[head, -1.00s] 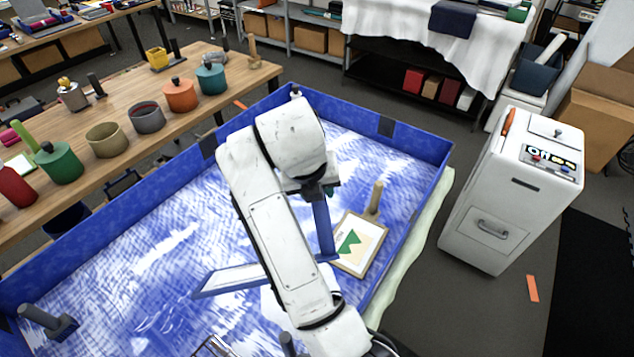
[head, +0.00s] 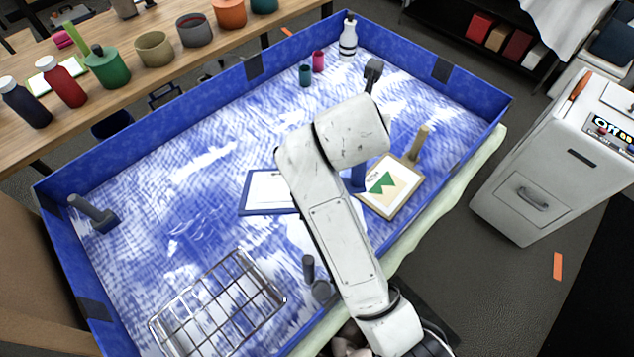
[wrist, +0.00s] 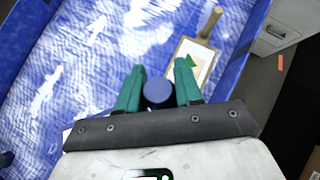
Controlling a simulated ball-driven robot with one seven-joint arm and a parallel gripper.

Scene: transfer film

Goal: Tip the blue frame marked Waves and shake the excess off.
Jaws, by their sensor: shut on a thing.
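The blue frame (head: 258,206) has a pale panel and lies partly behind my arm in the head view. Its near-right part is hidden and I cannot read its mark. A blue upright handle (head: 354,180) shows just right of my arm. In the wrist view, my gripper (wrist: 159,68) has its green fingers on both sides of a round blue handle end (wrist: 158,93), shut on it. The fingers are hidden in the head view. Whether the frame touches the tray floor I cannot tell.
The blue-walled tray (head: 290,72) surrounds the frame. A tan frame with a green mountain (head: 384,184) and wooden handle is close on the right. A wire rack (head: 222,305), a grey-handled tool (head: 93,213) and a white bottle (head: 348,40) stand elsewhere. The tray's left middle is clear.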

